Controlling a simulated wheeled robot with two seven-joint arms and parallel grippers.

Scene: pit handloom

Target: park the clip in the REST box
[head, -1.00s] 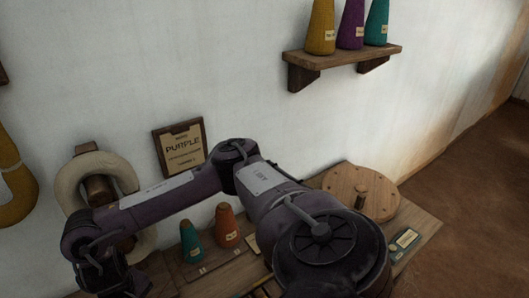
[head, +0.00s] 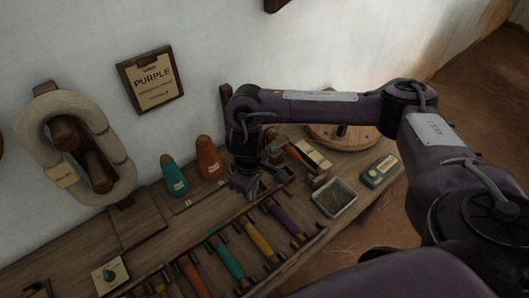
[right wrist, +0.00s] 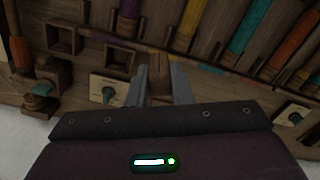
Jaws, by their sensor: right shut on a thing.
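My right gripper (head: 246,190) is low over the back part of the loom bench. In the right wrist view its two grey fingers (right wrist: 161,88) are shut on a brown wooden piece, which I take to be the clip (right wrist: 160,68). Two small open square wooden boxes, one nearer (right wrist: 118,58) and one farther left (right wrist: 61,40), lie beside the fingers in that view. The clip is apart from both openings. I cannot read which box is REST. In the head view the gripper hides the clip. My left gripper is not in view.
Purple (head: 285,218), yellow (head: 260,241) and teal (head: 230,262) bobbins lie in a slotted rack in front. Teal (head: 173,176) and orange (head: 209,158) cones stand to the left. A metal tray (head: 335,198) lies right. A PURPLE sign (head: 152,82) hangs on the wall.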

